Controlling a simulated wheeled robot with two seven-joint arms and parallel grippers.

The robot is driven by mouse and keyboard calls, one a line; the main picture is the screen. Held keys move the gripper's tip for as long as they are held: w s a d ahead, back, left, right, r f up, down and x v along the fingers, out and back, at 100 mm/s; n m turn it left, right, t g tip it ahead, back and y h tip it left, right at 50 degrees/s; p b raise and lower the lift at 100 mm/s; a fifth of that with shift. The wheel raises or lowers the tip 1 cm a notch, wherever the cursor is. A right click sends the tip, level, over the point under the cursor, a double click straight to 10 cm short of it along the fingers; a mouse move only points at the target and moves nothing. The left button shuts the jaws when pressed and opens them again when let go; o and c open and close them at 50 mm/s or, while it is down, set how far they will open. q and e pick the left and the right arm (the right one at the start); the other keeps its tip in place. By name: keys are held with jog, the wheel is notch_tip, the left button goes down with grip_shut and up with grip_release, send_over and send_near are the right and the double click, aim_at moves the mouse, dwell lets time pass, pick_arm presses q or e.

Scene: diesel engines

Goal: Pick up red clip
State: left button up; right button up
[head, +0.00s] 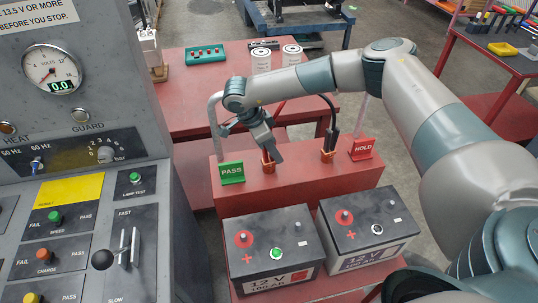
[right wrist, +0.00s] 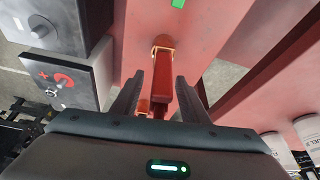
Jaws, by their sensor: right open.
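In the right wrist view my right gripper (right wrist: 159,80) is open, with one finger on each side of the clip. Gaps show between fingers and clip, so it is not gripped. My left gripper is not in view.
A black clip (head: 330,140) stands to the right on the same stand. The green PASS sign (head: 232,172) and red HOLD sign (head: 361,147) flank the clips. Two batteries (head: 271,246) (head: 366,228) sit in front. A grey control panel (head: 85,120) rises at left.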

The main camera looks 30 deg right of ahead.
jog(key=shift+d+f, duration=0.15)
jog(key=shift+f, duration=0.3)
grip_shut()
jog(key=shift+r, duration=0.15)
